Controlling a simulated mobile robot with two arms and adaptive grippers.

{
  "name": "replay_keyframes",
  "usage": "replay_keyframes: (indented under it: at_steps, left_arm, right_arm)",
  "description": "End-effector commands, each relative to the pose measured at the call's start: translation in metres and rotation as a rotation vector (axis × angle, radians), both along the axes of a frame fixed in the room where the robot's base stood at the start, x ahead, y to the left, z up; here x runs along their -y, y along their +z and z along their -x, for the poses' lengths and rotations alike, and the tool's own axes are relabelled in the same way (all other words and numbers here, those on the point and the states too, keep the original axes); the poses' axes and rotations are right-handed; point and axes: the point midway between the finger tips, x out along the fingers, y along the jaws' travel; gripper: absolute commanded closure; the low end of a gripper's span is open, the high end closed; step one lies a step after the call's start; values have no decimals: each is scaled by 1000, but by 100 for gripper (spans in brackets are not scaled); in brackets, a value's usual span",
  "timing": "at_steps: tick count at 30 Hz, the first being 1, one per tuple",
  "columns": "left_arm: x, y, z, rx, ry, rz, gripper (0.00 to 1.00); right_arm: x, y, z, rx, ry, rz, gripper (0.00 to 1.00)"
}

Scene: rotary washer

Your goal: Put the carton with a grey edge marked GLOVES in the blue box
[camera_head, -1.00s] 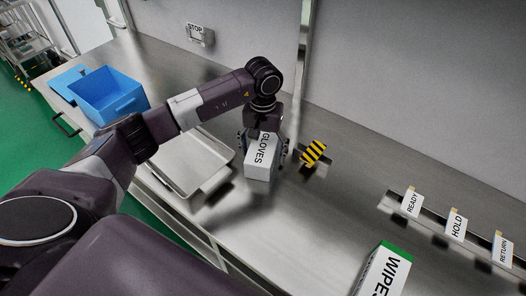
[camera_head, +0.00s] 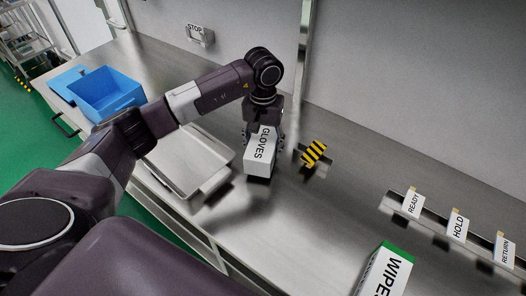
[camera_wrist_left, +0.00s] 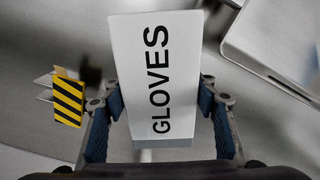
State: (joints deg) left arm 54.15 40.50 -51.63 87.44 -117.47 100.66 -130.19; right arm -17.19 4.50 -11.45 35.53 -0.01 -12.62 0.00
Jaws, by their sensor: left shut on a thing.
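The white carton marked GLOVES (camera_head: 258,160) is in my left gripper (camera_head: 264,132), over the steel counter to the right of a shallow tray. In the left wrist view the carton (camera_wrist_left: 152,75) sits between the two blue-padded fingers, with a grey edge at its lower end. A dark shadow beneath it suggests it is off the counter. The open blue box (camera_head: 108,96) stands at the far left of the counter, its lid flap folded out to the left. My right gripper is not in view.
A shallow steel tray (camera_head: 226,173) lies between the carton and the blue box. A black-and-yellow striped block (camera_head: 315,151) is close to the carton's right. A WIPES carton (camera_head: 388,272) with a green edge, and READY, HOLD and RETURN tags, are at right.

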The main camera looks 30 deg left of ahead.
Motion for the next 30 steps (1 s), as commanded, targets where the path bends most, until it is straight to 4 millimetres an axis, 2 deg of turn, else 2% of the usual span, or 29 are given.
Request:
replay_keyframes:
  at_steps: [12,16,18,24,30]
  left_arm:
    - [0,96,-2,10,-1,-1,84]
    - [0,126,-1,8,0,0,84]
    - [-1,139,-1,7,1,-2,84]
    - [0,163,-1,4,-1,-1,84]
    - [0,176,0,2,0,-1,84]
  right_arm:
    - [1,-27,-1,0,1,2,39]
    - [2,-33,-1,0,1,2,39]
    - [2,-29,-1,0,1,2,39]
    - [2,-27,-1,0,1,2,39]
    - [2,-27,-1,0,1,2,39]
